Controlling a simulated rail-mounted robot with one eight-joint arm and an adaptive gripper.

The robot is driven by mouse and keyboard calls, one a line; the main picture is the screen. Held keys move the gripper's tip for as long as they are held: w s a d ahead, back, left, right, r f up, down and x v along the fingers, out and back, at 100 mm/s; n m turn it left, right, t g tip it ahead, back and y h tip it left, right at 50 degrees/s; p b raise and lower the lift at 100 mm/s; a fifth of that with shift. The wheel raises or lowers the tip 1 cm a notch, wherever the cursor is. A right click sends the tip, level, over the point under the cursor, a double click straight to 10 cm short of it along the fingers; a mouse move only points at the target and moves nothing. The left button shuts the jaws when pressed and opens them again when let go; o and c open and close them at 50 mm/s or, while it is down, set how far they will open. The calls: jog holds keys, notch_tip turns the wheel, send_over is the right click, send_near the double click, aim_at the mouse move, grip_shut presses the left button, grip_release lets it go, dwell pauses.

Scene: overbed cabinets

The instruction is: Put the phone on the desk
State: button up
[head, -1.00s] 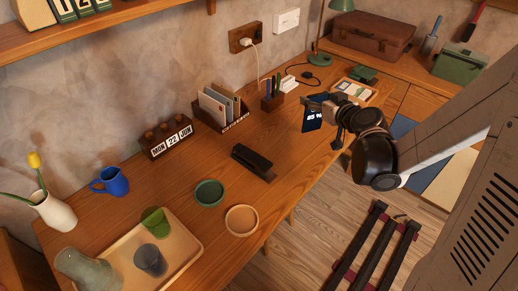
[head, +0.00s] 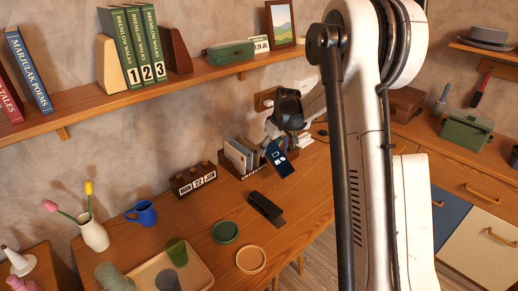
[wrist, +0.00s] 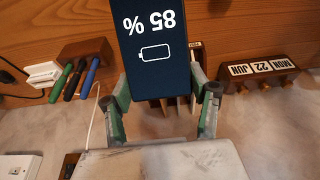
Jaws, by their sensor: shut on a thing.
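The phone (head: 279,161) is dark, with a lit screen, and hangs tilted above the desk (head: 312,190), in front of the letter holder in the head view. In the wrist view the phone (wrist: 155,45) shows "85 %" and a battery outline, upside down. My gripper (wrist: 160,88) is shut on the phone, one finger at each side edge. In the head view my gripper (head: 273,138) is small and partly hidden by its own wrist. The phone looks apart from the wooden desk top.
A letter holder (head: 240,157), a wooden calendar (head: 194,178) and a black stapler-like object (head: 266,208) stand on the desk. A shelf (head: 190,84) runs above. Bare wood lies right of the black object.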

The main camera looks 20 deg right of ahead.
aim_at(275, 153)
jog(key=shift+d+f+b, duration=0.1)
jog(key=shift+f+b, duration=2.55)
jog(key=shift+f, duration=1.85)
jog(key=o, duration=1.9)
jog(key=v, duration=1.2)
